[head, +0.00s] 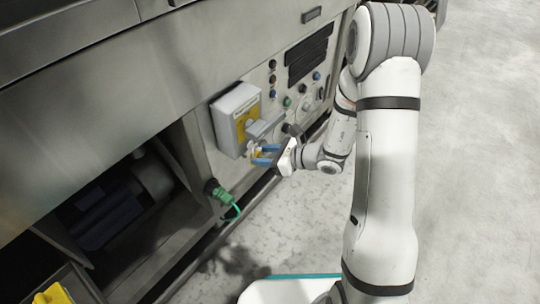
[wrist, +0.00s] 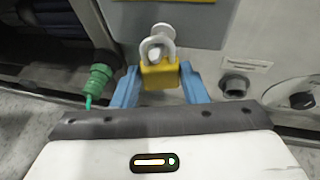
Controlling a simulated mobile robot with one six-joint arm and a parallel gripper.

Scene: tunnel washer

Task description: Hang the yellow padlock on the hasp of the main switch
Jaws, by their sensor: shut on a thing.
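The main switch (head: 226,135) is a grey box with a yellow plate on the machine's front panel; its lower part shows at the top of the wrist view (wrist: 195,27). My gripper (wrist: 160,82) has blue fingers and is shut on the yellow padlock (wrist: 160,75). In the head view my gripper (head: 259,155) is just below the switch box. The padlock is upright, its grey shackle pointing up. The shackle overlaps a pale round-ended hasp piece (wrist: 163,31) below the box. I cannot tell whether the shackle passes through it.
A green connector with a cable (head: 220,193) is on the panel at lower left; it also shows in the wrist view (wrist: 96,80). A dark round fitting (wrist: 235,85) is to the right. An open bay (head: 110,205) lies left. Clear floor (head: 480,170) is at right.

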